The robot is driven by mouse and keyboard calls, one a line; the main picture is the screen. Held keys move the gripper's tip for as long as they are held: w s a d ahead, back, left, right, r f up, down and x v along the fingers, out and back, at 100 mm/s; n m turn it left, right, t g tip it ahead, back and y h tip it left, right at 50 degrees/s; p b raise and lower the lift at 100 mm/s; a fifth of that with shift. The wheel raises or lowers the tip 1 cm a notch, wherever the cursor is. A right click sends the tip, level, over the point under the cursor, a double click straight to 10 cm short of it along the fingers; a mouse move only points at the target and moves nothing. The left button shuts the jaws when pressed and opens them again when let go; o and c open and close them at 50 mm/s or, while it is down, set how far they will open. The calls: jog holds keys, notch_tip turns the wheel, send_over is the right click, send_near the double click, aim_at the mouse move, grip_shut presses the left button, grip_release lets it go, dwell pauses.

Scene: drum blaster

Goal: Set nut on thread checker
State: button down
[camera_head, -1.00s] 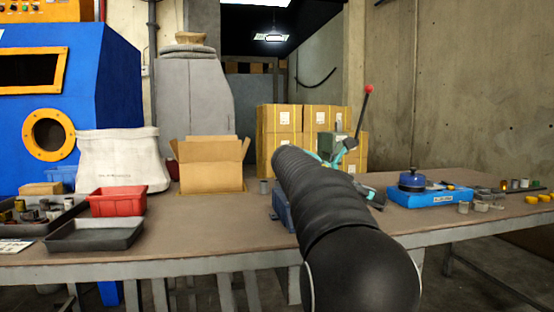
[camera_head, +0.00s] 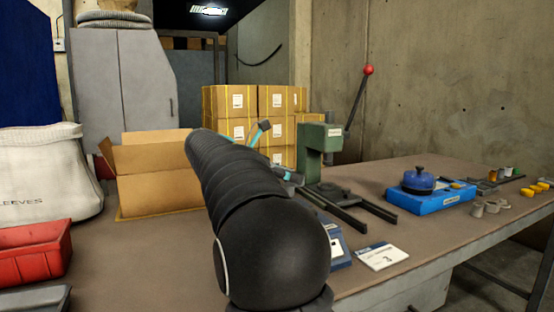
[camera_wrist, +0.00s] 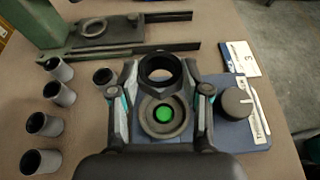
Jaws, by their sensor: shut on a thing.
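The nut, a dark ring (camera_wrist: 160,68), sits between the fingertips of my gripper (camera_wrist: 160,75) in the wrist view; the gripper is shut on it. The thread checker (camera_wrist: 238,137) lies below, a blue box with a dark knob (camera_wrist: 236,103) and a grey round seat (camera_wrist: 163,132) with a lit green centre (camera_wrist: 164,114). In this view the nut shows just above the seat; I cannot tell its height over the box. In the head view my arm hides most of the checker (camera_head: 339,246) and the nut; only teal gripper parts show.
Several grey sleeves (camera_wrist: 60,93) stand left of the checker. The green press (camera_head: 319,150) with its rails is behind it, a card (camera_head: 382,256) to its right. An open carton (camera_head: 158,185) is left of my arm.

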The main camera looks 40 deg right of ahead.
jog(key=f+b, duration=0.1)
jog(key=b, duration=0.1)
jog(key=a+f+b, duration=0.1)
jog(key=f+b, duration=0.2)
jog(key=b, duration=0.1)
jog(key=shift+w+a+f, duration=0.1)
jog(key=shift+a+f, duration=0.25)
jog(key=shift+a, duration=0.05)
jog(key=shift+w+a+r+p, duration=0.1)
jog(key=shift+a+r+p, duration=0.05)
jog(key=shift+p, duration=0.15)
dwell(0.7)
jog(key=shift+a, duration=0.15)
jog(key=shift+p, duration=0.7)
dwell(0.4)
jog(key=shift+f, duration=0.7)
dwell(0.5)
jog(key=c, duration=0.8)
grip_release()
